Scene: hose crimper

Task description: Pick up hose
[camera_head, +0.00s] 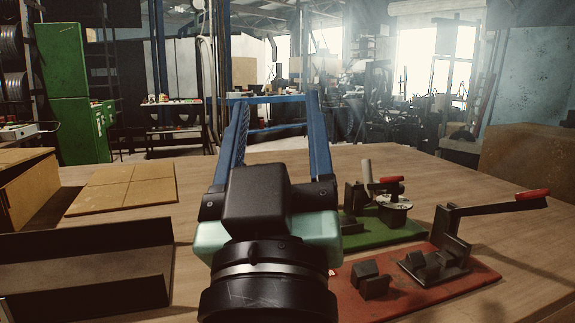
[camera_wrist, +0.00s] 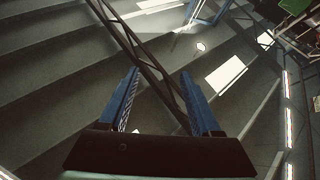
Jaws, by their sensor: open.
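I cannot make out a clear hose in either view. A short pale upright tube (camera_head: 366,171) stands at the green base plate (camera_head: 388,237), behind a small clamp with a red handle (camera_head: 389,180); I cannot tell whether it is the hose. My gripper (camera_head: 277,98) is raised in the middle of the head view, its two blue fingers spread apart with nothing between them. It is left of the green plate and hides part of the table. In the wrist view my gripper (camera_wrist: 160,72) points at the roof, open and empty.
A red base plate (camera_head: 470,287) with dark blocks and a red-handled lever (camera_head: 490,205) lies front right. A dark open tray (camera_head: 85,270) is front left. Flat tan boards (camera_head: 125,183) and a cardboard box (camera_head: 25,187) are behind it. The wooden table (camera_head: 450,180) is clear toward the back.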

